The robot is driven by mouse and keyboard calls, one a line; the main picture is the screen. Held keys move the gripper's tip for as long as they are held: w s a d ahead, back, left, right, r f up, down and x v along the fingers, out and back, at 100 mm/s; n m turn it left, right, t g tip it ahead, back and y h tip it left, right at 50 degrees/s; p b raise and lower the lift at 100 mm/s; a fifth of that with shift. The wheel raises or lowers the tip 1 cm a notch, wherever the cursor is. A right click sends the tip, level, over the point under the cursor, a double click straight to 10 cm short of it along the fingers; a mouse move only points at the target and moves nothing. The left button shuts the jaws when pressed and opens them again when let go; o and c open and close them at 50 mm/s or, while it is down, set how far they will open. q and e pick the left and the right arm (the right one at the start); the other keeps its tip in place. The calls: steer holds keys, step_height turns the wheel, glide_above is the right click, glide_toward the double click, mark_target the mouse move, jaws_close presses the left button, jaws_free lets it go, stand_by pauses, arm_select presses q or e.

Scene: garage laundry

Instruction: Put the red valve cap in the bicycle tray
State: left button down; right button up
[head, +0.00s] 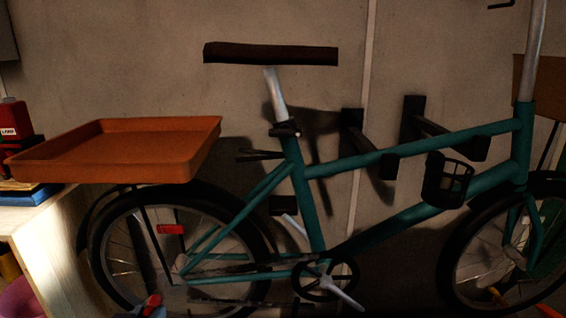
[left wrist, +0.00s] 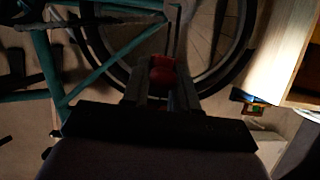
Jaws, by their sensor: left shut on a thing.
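The red valve cap (left wrist: 162,72) is between the fingertips of my left gripper (left wrist: 162,88) in the left wrist view, and the gripper is shut on it. In the head view a small red and blue bit shows at the bottom edge, low by the rear wheel, where my left gripper (head: 151,304) comes in; most of it is cut off. The bicycle tray (head: 110,170) is a shallow orange tray above the rear wheel, and its visible inside looks empty. The gripper is well below the tray. My right gripper is not in view.
The teal bicycle (head: 312,205) stands along the wall, with a small dark basket (head: 447,182) on its frame. A pale wooden bench (head: 50,235) at left holds a red container (head: 14,120) close to the tray. The space above the tray is clear.

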arm_select(q)
steer(key=shift+s+d+r+m+h, duration=0.15)
steer(key=shift+s+d+r+h, duration=0.1)
steer(key=shift+s+r, duration=0.25)
steer(key=shift+s+d+r+m+h, duration=0.15)
steer(key=shift+s+d+r+h, duration=0.1)
steer(key=shift+s+r, duration=0.25)
step_height(320, 180, up, 2)
steer(key=shift+s+d+r+p, duration=0.1)
steer(key=shift+s+p, duration=0.05)
steer(key=shift+p, duration=0.9)
step_height(320, 180, up, 15)
steer(key=p, duration=1.8)
steer(key=shift+r, duration=0.2)
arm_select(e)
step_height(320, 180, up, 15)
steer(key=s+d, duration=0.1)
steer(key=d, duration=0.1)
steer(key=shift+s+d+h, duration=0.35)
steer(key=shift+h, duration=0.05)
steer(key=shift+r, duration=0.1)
